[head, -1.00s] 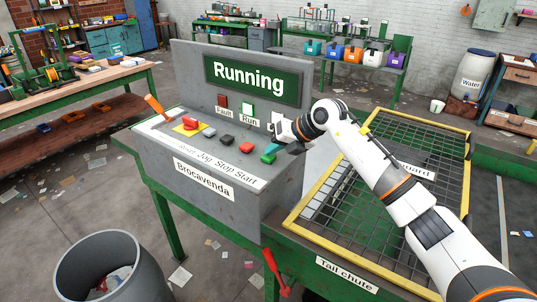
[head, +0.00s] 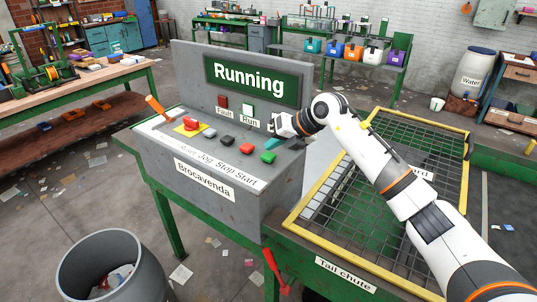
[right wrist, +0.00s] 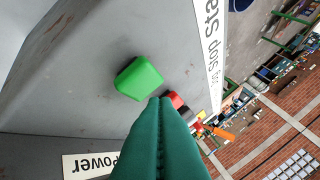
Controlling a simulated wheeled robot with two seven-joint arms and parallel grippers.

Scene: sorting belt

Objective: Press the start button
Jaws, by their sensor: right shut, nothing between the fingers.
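The green start button (head: 268,157) is at the right end of the button row on the grey control panel (head: 285,175), by the word Start. In the right wrist view the green button (right wrist: 139,78) shows clear of the fingers. My right gripper (head: 270,143) is just behind and above the button; its teal fingertips (right wrist: 160,101) are shut together with nothing between them. The display (head: 250,77) reads "Running". The Run lamp (head: 248,111) is bright and the Fault lamp (head: 222,102) is dull red. My left gripper is out of view.
A red stop button (head: 246,146), black jog button (head: 227,140) and red mushroom button (head: 190,124) on yellow sit to the left. A yellow-framed mesh guard (head: 440,195) lies right of the panel. A grey bin (head: 110,245) stands at front left.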

